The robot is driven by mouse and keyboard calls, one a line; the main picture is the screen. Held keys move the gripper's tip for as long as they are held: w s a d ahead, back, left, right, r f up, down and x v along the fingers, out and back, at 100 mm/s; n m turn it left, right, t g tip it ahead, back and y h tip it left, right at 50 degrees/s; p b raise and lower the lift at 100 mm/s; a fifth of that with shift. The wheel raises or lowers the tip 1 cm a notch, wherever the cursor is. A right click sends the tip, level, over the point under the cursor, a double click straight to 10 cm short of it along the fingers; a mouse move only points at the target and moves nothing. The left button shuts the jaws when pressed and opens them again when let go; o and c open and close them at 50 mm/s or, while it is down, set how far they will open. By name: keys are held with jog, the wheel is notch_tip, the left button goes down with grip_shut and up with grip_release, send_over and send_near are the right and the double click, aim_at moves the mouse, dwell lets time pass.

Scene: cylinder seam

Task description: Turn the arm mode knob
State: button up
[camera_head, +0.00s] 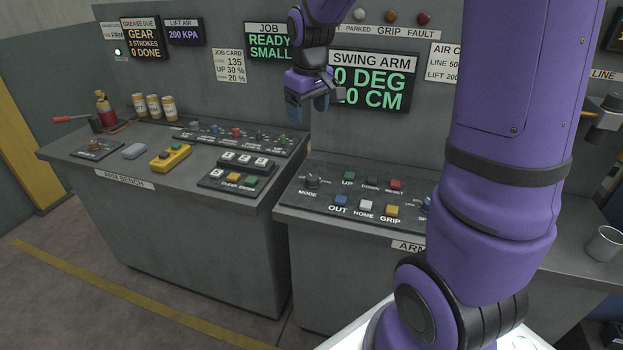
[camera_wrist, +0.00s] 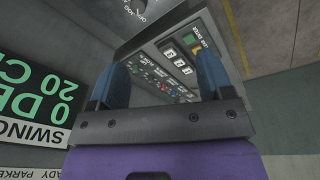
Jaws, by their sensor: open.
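The arm mode knob (camera_head: 312,181) is a dark round knob at the left end of the right-hand control panel, above the label MODE. It also shows as a dark round shape at the top of the wrist view (camera_wrist: 134,8), partly cut off by the edge. My gripper (camera_head: 308,104) is above and behind the panel, in front of the SWING ARM display (camera_head: 368,82). Its two blue fingers (camera_wrist: 160,82) stand apart with nothing between them. The gripper is well above the knob and not touching it.
Right of the knob are several buttons, among them a blue OUT button (camera_head: 340,201) and a yellow GRIP button (camera_head: 391,210). The left bench (camera_head: 75,158) holds a yellow pendant (camera_head: 170,158), a keypad (camera_head: 234,170) and cans. A metal cup (camera_head: 605,244) stands at right.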

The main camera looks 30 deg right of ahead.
jog(key=w+d+f+g, duration=0.1)
jog(key=w+d+f, duration=0.3)
jog(key=w+f, duration=0.3)
jog(key=n, duration=0.1)
send_over(312, 177)
notch_tip(312, 177, down, 10)
jog(key=shift+g+y, duration=0.3)
jog(key=shift+g, duration=0.1)
notch_tip(312, 177, down, 11)
jog(key=c, duration=0.9)
